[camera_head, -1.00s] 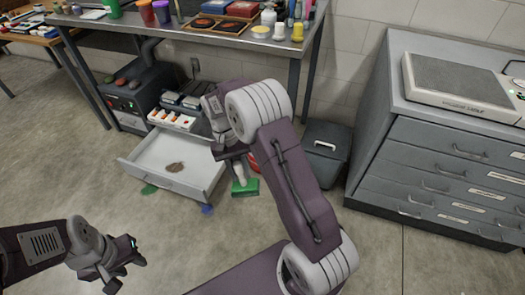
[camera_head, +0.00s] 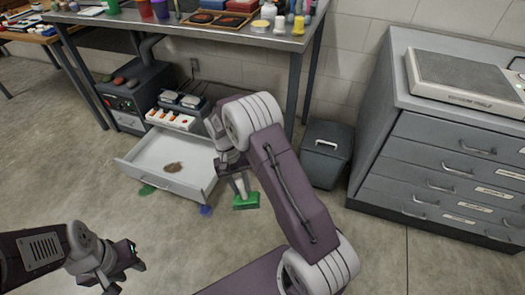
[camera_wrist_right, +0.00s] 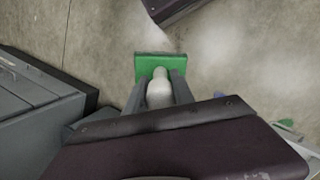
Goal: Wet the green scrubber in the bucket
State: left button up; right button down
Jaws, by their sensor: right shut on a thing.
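The green scrubber (camera_head: 246,202) is a flat green block with a pale handle. My right gripper (camera_head: 239,184) is shut on its handle and holds it in front of the open drawer's right side. In the right wrist view the green block (camera_wrist_right: 150,62) lies just beyond the fingertips of my right gripper (camera_wrist_right: 157,88), with the whitish handle between the fingers. I cannot make out a bucket for certain; my right arm covers part of the floor by the table. My left gripper (camera_head: 124,276) is open and empty at the lower left, far from the scrubber.
A white open drawer (camera_head: 165,175) juts out under the metal table (camera_head: 220,37). A dark lidded bin (camera_head: 325,154) stands right of my right arm, beside a grey drawer cabinet (camera_head: 440,180). Green and blue patches lie by the drawer. The front floor is clear.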

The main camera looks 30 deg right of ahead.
notch_tip(320, 180, down, 24)
jog(key=b, duration=1.1)
jog(key=shift+b, duration=0.4)
jog(key=shift+r, duration=0.15)
dwell(2.0)
notch_tip(320, 180, up, 4)
jog(key=p, duration=0.4)
